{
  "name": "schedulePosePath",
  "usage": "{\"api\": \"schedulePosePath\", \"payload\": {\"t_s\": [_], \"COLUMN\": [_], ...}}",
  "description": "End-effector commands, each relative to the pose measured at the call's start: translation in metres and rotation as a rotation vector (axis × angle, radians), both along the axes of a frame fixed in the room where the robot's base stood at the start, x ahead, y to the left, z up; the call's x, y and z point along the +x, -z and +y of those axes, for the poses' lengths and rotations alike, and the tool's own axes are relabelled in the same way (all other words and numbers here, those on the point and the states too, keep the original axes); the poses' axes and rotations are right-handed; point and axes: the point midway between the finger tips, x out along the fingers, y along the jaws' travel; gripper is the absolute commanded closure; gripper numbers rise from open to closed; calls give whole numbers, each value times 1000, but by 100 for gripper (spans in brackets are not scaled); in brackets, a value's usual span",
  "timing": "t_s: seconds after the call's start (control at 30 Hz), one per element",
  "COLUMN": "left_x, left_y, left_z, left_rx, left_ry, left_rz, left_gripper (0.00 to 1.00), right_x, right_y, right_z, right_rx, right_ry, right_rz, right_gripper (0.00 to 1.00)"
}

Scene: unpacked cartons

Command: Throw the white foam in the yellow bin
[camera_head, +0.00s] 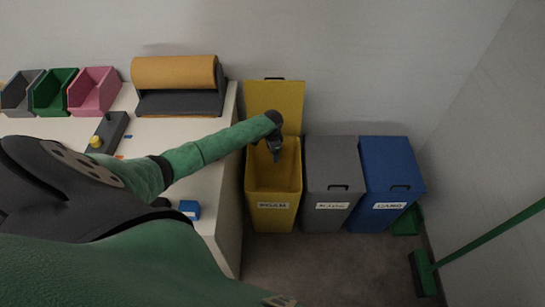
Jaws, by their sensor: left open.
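The yellow bin (273,205) stands on the floor just right of the table, its lid (275,95) raised against the wall. Its front label is too small to read surely. My left gripper (276,156) hangs over the bin's opening, pointing down, open, with nothing visible in it. I see no white foam in this view. The inside of the bin looks plain yellow, but its bottom is partly hidden. My right gripper is not in view.
A grey bin (331,180) and a blue bin (388,180), both with lids down, stand right of the yellow one. The white table (222,190) holds a brown paper roll (175,72) and a pink tray (95,92). A green broom (425,270) stands at right.

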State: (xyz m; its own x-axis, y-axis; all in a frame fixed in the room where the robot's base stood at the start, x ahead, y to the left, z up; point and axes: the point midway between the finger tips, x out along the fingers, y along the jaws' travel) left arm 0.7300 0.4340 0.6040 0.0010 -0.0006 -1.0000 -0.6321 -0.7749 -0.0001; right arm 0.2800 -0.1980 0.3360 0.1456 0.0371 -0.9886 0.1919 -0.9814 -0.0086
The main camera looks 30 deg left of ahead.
Motion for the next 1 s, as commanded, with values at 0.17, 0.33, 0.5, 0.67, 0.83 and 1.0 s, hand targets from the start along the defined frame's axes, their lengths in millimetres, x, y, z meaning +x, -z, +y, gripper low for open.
{"api": "schedulePosePath", "payload": {"t_s": [0.17,0.33,0.5,0.67,0.83,1.0], "left_x": [0,0,0,0,0,0], "left_y": [-25,-49,-64,-68,-68,-67], "left_z": [1,1,0,0,0,0], "left_rx": [2,1,1,1,1,0], "left_ry": [1,1,0,0,0,0], "left_rz": [-1,-1,1,1,1,1], "left_gripper": [30,30,30,30,30,30], "right_x": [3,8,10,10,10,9], "right_y": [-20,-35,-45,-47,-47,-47], "right_z": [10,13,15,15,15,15], "right_rx": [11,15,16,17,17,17], "right_ry": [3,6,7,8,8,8], "right_rz": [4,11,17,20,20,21], "right_gripper": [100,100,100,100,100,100]}}
